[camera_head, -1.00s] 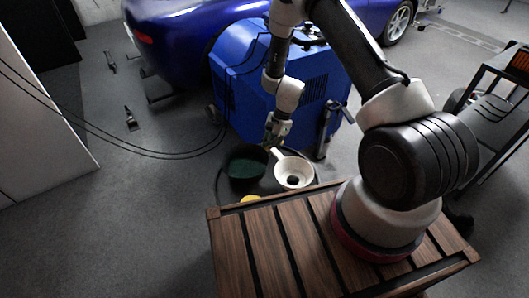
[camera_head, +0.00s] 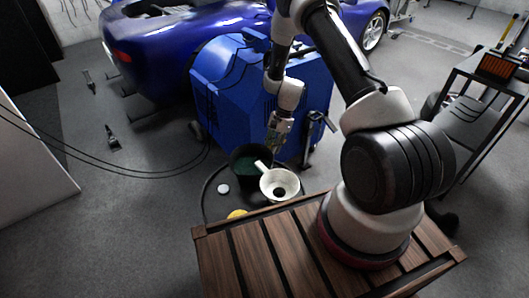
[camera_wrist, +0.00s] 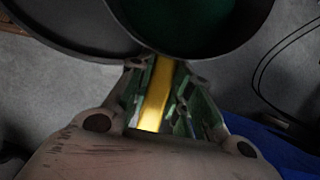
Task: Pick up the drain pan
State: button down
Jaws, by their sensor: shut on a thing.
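The drain pan looks to be the dark round pan (camera_head: 246,154) with a green inside, beside the blue machine. In the wrist view its rim (camera_wrist: 192,55) and green inside fill the top. My gripper (camera_head: 273,146) is at the pan's right side. In the wrist view my gripper (camera_wrist: 158,95) is shut on a yellow handle (camera_wrist: 155,95) that runs up to the pan's rim. Whether the pan is clear of the surface below is hard to tell; the funnel hides its lower right part.
A white funnel (camera_head: 279,184) stands just in front of the pan. A white disc (camera_head: 223,188) and a yellow object (camera_head: 237,214) lie nearby, around a dark round tray rim (camera_head: 205,193). The blue machine (camera_head: 222,100) stands behind. Cables cross the floor at left.

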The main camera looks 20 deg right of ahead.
jog(key=w+d, duration=0.4)
jog(key=d, duration=0.6)
jog(key=w+d, duration=0.4)
jog(key=d, duration=0.6)
jog(key=shift+w, duration=0.35)
dwell(2.4)
